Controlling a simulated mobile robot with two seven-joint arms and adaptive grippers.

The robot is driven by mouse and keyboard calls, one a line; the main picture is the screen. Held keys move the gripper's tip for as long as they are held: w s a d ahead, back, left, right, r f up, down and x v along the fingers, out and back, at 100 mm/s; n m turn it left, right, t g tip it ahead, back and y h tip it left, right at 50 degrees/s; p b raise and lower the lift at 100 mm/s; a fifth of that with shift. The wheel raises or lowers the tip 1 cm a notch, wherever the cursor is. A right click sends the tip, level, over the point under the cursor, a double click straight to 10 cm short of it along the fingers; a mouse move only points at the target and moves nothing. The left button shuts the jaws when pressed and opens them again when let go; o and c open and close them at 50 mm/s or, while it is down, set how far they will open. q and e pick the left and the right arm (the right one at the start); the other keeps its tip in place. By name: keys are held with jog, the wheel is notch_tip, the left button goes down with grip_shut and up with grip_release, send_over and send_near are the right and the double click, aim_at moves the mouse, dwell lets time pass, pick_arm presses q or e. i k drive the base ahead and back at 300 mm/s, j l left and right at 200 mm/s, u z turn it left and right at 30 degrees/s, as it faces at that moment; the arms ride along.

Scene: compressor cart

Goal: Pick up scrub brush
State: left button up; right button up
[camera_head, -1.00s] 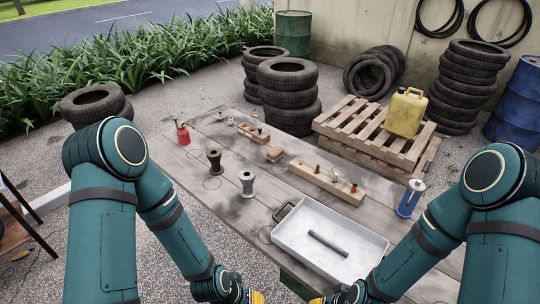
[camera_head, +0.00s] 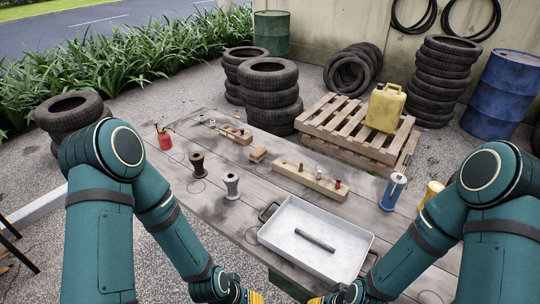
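A small brown wooden block (camera_head: 258,155), which looks like the scrub brush, lies near the middle of the grey plank table (camera_head: 222,160). Any bristles are too small to make out. My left gripper (camera_head: 255,297) shows only as a yellow piece at the bottom edge. My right gripper (camera_head: 316,300) also shows only a sliver there. Both are cut off by the frame, well short of the block, and their fingers cannot be seen.
A metal tray (camera_head: 350,232) holding a dark rod is at the table's front. A wooden holder (camera_head: 310,180), dark spool (camera_head: 198,165), grey spool (camera_head: 231,186), red oil can (camera_head: 164,138), blue canister (camera_head: 393,191) and yellow object (camera_head: 431,192) stand around. A pallet (camera_head: 350,128) is behind.

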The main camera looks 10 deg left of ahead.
aim_at(259, 154)
jog(key=j+z, duration=0.1)
jog(key=z, duration=0.35)
jog(key=j+z, duration=0.1)
jog(key=z, duration=0.3)
jog(key=j+z, duration=0.1)
jog(key=z, duration=0.35)
jog(key=k+j+z, duration=0.1)
jog(key=j+z, duration=0.3)
jog(key=k+j+z, duration=0.15)
jog(key=j+z, duration=0.3)
jog(key=k+j+z, duration=0.45)
jog(key=j, duration=0.25)
jog(key=k+j+z, duration=0.1)
jog(key=k+j, duration=0.55)
jog(key=k, duration=0.15)
